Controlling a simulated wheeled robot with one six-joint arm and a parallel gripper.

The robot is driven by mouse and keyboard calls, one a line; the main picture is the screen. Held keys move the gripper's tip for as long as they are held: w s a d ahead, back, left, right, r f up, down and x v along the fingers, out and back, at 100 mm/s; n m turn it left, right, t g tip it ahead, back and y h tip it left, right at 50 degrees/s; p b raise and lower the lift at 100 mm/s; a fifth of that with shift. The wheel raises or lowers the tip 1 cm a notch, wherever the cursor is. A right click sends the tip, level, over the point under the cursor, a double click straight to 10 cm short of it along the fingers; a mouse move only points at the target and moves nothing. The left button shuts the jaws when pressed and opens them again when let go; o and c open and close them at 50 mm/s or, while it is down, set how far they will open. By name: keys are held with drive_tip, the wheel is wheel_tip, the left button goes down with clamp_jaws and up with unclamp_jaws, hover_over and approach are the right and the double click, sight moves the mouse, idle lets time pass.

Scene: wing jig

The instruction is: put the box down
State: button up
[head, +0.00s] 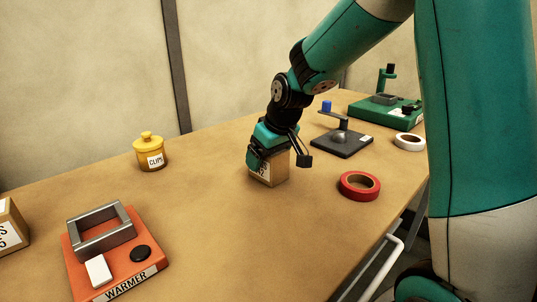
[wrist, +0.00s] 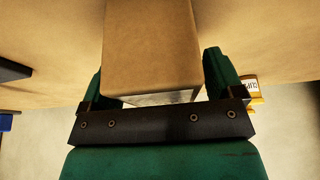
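The box (head: 272,171) is a small tan carton with a white label, partly hidden by my gripper in the head view. It looks upright, with its base at or very near the tabletop; a small gap cannot be ruled out. My gripper (head: 268,155) points down over it. In the wrist view the box (wrist: 152,45) fills the space between the two green fingers of my gripper (wrist: 156,80), one finger close against each side. The wooden table (head: 210,215) lies below.
A yellow clips jar (head: 151,153) stands to the left. An orange warmer (head: 112,250) and another carton (head: 10,230) are at front left. A red tape roll (head: 359,186) and a black stand (head: 342,142) are close on the right, with white tape (head: 409,142) and a green device (head: 385,108) beyond.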

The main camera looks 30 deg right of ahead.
drive_tip(key=shift+r, duration=0.3)
drive_tip(key=a+p+v, duration=0.1)
drive_tip(key=p+v, duration=0.1)
drive_tip(key=v, duration=1)
drive_tip(key=s+a+f+n+g+y, duration=0.1)
drive_tip(key=s+a+f+n+g, duration=0.1)
drive_tip(key=s+a, duration=0.6)
drive_tip(key=s+a+f+n+g+y, duration=0.2)
drive_tip(key=s+a+f, duration=0.1)
drive_tip(key=s+a, duration=0.6)
drive_tip(key=s, duration=0.4)
drive_tip(key=shift+s+a+f+n+g, duration=0.3)
drive_tip(key=shift+n, duration=0.1)
